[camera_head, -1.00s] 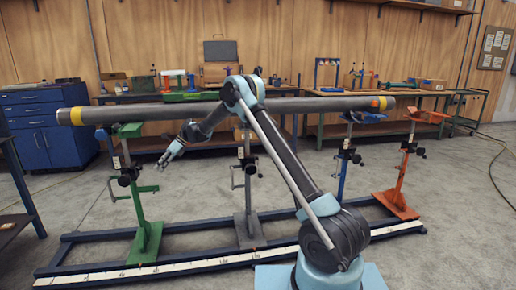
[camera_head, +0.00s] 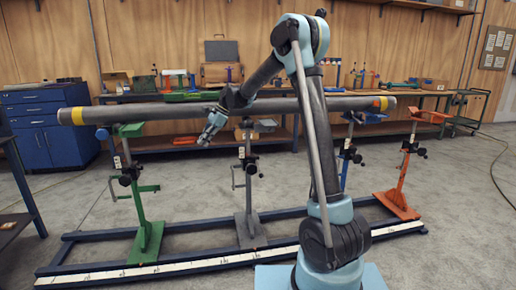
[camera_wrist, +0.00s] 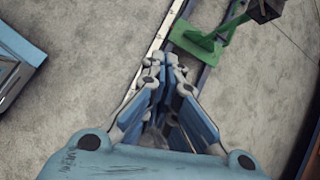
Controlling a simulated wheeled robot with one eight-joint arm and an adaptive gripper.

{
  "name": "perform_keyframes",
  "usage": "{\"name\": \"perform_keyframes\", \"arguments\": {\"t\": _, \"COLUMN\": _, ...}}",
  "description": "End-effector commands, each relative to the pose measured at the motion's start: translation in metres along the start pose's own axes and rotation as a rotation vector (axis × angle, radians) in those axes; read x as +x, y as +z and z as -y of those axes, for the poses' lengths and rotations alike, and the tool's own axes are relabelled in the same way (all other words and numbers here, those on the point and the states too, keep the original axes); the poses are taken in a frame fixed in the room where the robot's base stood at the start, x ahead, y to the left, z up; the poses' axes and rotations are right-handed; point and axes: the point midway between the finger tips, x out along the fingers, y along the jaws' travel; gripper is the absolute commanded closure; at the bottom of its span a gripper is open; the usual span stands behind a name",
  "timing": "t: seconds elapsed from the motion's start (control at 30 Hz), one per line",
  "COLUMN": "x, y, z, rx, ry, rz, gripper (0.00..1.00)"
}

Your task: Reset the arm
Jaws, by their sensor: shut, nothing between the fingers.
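My arm stands upright in front of the pipe in the head view, bent at the elbow near the top. My gripper (camera_head: 207,138) hangs down and to the left, in front of the pipe as seen from the head camera. In the wrist view its fingers (camera_wrist: 166,60) are together at the tips with nothing between them. The long grey pipe (camera_head: 180,111) lies level across its stands, with yellow bands near both ends. My forearm hides part of it.
An orange stand (camera_head: 402,175) is at the right. A blue floor frame with a white scale strip (camera_head: 190,262) runs below. Workbenches and a blue cabinet (camera_head: 50,140) line the back.

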Motion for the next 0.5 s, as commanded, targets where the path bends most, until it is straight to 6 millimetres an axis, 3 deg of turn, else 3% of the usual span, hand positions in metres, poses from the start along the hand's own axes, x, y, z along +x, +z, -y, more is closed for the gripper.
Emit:
{"name": "perform_keyframes", "arguments": {"t": 0.2, "x": -0.049, "y": -0.022, "z": -0.053, "rx": -0.119, "ry": -0.028, "rz": -0.069, "gripper": 1.00}}
{"name": "perform_keyframes", "arguments": {"t": 0.5, "x": -0.099, "y": -0.051, "z": -0.131, "rx": -0.287, "ry": -0.042, "rz": -0.171, "gripper": 1.00}}
